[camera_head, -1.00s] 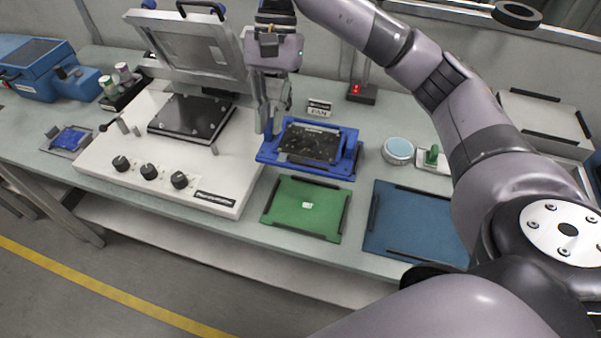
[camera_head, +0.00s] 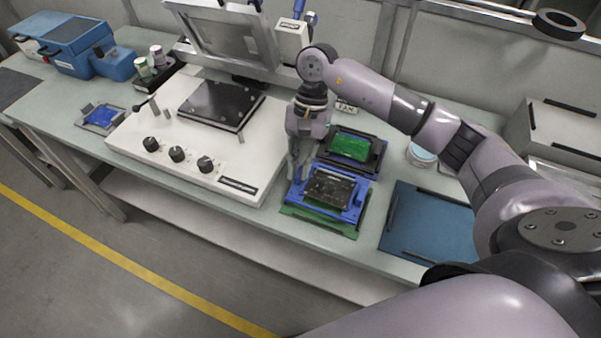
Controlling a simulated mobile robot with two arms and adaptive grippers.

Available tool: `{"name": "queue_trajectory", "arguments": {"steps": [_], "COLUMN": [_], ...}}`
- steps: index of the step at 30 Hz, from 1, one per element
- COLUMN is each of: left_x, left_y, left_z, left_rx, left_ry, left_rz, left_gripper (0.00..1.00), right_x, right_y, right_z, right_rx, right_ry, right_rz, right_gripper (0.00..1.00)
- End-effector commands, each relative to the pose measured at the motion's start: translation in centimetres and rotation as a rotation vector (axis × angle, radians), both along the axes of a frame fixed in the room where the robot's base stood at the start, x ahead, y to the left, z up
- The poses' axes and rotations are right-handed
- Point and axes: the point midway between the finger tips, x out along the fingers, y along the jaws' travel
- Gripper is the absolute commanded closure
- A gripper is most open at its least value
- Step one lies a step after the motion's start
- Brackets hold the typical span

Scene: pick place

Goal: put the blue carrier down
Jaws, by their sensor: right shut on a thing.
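The blue carrier (camera_head: 350,211) bears a dark circuit board (camera_head: 330,188). It is over the green mat (camera_head: 318,225), whose front edge shows below it. I cannot tell whether the carrier touches the mat or hangs a little above it. My right gripper (camera_head: 297,172) points down and is shut on the left edge of the blue carrier. The fingertips are partly hard to make out there. My left gripper is not in view.
A dark holder with a green board (camera_head: 350,147) stands just behind the carrier. A blue mat (camera_head: 430,225) lies to the right, bare. The white printer machine (camera_head: 185,138) is close on the left. A round tin (camera_head: 421,155) is partly hidden behind my right arm.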

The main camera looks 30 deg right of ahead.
Motion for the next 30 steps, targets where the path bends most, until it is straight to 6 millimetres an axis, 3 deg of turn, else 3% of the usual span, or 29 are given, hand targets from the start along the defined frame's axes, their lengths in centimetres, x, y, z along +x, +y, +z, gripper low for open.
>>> {"name": "queue_trajectory", "arguments": {"steps": [7, 18, 19, 27, 30], "left_x": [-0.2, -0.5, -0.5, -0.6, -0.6], "left_y": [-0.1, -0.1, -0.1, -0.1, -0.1], "left_z": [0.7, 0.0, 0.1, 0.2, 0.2], "left_rx": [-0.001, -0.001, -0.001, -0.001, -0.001], "left_ry": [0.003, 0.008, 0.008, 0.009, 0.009], "left_rz": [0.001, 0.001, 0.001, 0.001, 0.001], "left_gripper": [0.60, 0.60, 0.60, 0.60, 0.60], "right_x": [-0.1, 0.0, 0.0, 0.0, 0.0], "right_y": [0.0, 0.0, 0.0, 0.0, 0.0], "right_z": [-3.4, -4.0, -3.9, -3.8, -3.8], "right_rx": [0.000, -0.001, -0.001, 0.000, 0.000], "right_ry": [0.003, 0.001, 0.001, 0.001, 0.001], "right_rz": [0.000, 0.000, 0.000, 0.000, 0.000], "right_gripper": [1.00, 1.00, 0.88, 0.70, 0.69]}}
